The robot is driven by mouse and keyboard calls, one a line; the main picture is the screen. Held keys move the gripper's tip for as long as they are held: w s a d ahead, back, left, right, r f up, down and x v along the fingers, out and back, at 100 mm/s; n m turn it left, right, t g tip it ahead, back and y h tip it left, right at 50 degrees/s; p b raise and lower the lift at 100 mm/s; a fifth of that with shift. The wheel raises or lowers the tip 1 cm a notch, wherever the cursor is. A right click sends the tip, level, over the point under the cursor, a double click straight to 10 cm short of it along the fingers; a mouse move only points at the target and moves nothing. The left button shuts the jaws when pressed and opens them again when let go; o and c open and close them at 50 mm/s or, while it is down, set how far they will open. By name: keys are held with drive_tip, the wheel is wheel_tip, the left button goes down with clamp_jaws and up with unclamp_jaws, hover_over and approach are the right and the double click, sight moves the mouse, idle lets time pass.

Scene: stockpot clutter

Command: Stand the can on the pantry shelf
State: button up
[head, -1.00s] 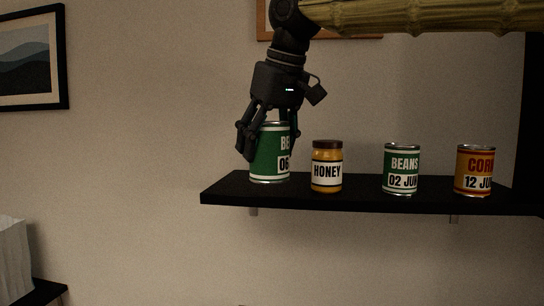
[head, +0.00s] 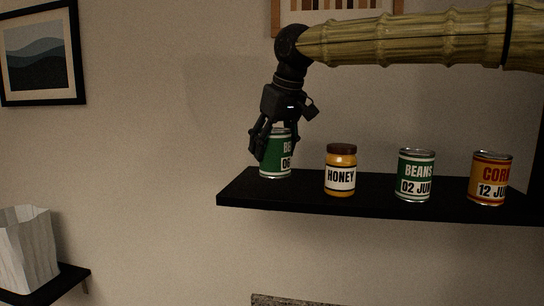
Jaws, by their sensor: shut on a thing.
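My gripper (head: 273,140) is shut on a green can (head: 276,166) with a white date label, at the left end of the black pantry shelf (head: 243,196). The fingers come down around the can from above and cover its left side and part of its top. Only "BE" and "06" of its print show. The can is upright, with its base at the shelf's top surface toward the back; I cannot tell whether it bears on the shelf.
A honey jar (head: 341,170) stands just right of the held can. Another green beans can (head: 415,175) and an orange corn can (head: 490,178) stand farther right. Bare shelf lies left of the held can. A white bag (head: 28,250) stands on a low ledge (head: 68,284) at lower left.

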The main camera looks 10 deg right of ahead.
sight(271, 159)
drive_tip(key=shift+w+r, duration=0.1)
drive_tip(key=shift+w, duration=0.15)
drive_tip(key=shift+w+f+p, duration=0.1)
drive_tip(key=shift+f+p, duration=0.15)
drive_tip(key=shift+p, duration=0.3)
drive_tip(key=shift+w+f+p, duration=0.1)
drive_tip(key=shift+f+p, duration=0.5)
drive_tip(key=shift+f, duration=1)
drive_tip(key=o, duration=1.4)
drive_tip(key=shift+f, duration=0.1)
